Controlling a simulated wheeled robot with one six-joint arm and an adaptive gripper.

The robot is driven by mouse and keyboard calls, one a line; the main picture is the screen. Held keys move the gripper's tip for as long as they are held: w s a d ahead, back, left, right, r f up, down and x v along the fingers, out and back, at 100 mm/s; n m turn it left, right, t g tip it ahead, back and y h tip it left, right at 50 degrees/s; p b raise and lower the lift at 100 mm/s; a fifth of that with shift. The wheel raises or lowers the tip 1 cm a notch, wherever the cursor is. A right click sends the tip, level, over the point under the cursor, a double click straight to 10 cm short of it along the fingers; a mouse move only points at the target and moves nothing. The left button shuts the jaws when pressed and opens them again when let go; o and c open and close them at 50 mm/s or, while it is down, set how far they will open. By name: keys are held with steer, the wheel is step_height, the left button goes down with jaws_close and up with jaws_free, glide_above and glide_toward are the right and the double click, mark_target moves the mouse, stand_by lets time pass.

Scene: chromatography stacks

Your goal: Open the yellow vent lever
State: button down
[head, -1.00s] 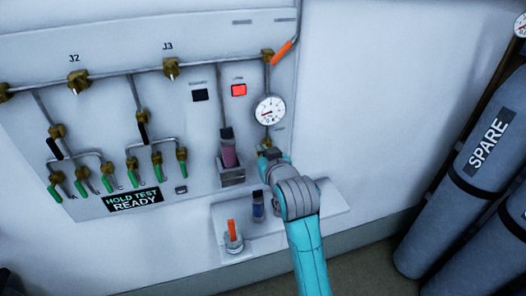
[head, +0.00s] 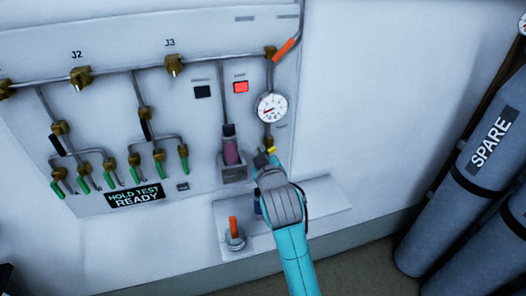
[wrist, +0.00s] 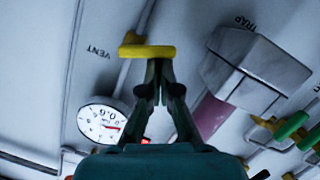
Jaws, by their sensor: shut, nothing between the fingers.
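The yellow vent lever (wrist: 147,51) lies crosswise just beyond my fingertips in the wrist view, near the VENT lettering. In the head view only a small yellow bit of the lever (head: 272,150) shows below the gauge, beside my gripper (head: 264,158). In the wrist view my gripper (wrist: 158,68) is shut with its fingers together and nothing between them. Its tips are at the lever's lower edge; I cannot tell whether they touch it. The lever's mount is partly hidden.
The round gauge (head: 271,107) sits above the lever. The trap holder (wrist: 255,72) with a pink vial is close beside my fingers. A shelf (head: 325,205) juts out below, bearing an orange-topped item (head: 234,232). Grey cylinders (head: 470,190) stand at right.

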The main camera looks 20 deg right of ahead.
steer(key=f+n, duration=0.1)
steer(key=n, duration=0.2)
steer(key=d+f+n+t+h, duration=0.1)
steer(key=n, duration=0.2)
steer(key=f+n+h, duration=0.1)
steer(key=f+n, duration=0.1)
steer(key=n, duration=0.2)
steer(key=shift+d+t, duration=0.2)
steer(key=shift+t, duration=0.2)
steer(key=shift+f, duration=0.1)
stand_by(0.6)
